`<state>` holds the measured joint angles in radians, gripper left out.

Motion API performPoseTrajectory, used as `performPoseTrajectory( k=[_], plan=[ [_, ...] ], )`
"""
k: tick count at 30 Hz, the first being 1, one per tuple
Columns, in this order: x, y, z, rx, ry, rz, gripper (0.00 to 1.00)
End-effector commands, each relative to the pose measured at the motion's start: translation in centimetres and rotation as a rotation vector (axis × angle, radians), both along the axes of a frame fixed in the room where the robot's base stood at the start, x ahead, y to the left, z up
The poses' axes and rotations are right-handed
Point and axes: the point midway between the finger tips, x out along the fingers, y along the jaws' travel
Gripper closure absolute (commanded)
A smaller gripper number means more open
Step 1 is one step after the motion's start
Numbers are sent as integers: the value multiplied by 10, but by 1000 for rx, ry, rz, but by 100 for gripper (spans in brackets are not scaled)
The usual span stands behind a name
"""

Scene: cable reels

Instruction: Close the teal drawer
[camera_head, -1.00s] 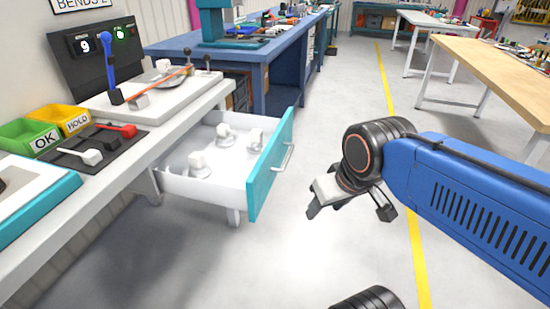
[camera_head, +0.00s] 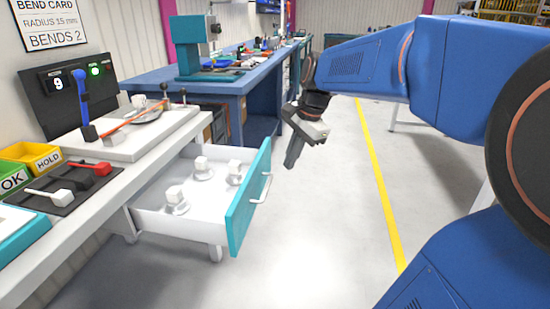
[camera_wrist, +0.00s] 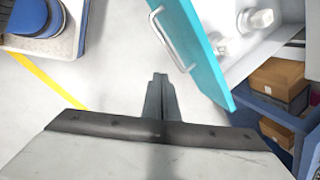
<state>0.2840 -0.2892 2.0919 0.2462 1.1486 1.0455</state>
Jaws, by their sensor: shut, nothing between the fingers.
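The teal drawer (camera_head: 237,224) stands pulled out from under the white workbench, its teal front with a silver handle (camera_head: 262,188) facing right. Several white fittings (camera_head: 202,168) stand on its white floor. My gripper (camera_head: 291,164) is shut and empty, to the right of and beyond the drawer front, pointing down and apart from it. In the wrist view, my shut fingers (camera_wrist: 160,78) show in the middle. The teal front (camera_wrist: 206,52) and its handle (camera_wrist: 171,40) lie above and to the right of the fingertips, with a gap between.
The white workbench (camera_head: 95,192) holds a bend board, levers and the yellow HOLD bin (camera_head: 42,156). A blue bench (camera_head: 160,77) stands behind the drawer with boxes (camera_wrist: 280,78) below. Open floor with a yellow line (camera_head: 379,185) lies to the right.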

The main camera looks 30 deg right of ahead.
Motion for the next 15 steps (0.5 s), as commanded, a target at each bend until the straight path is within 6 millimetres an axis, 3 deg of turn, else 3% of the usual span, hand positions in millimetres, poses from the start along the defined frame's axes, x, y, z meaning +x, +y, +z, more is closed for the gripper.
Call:
performPoseTrajectory(
  k=[3,9,15],
  plan=[
    [34,-23,4,85,51,-199,100],
    [84,-62,7,222,133,-518,100],
    [112,-89,6,307,189,-714,100]
  ],
)
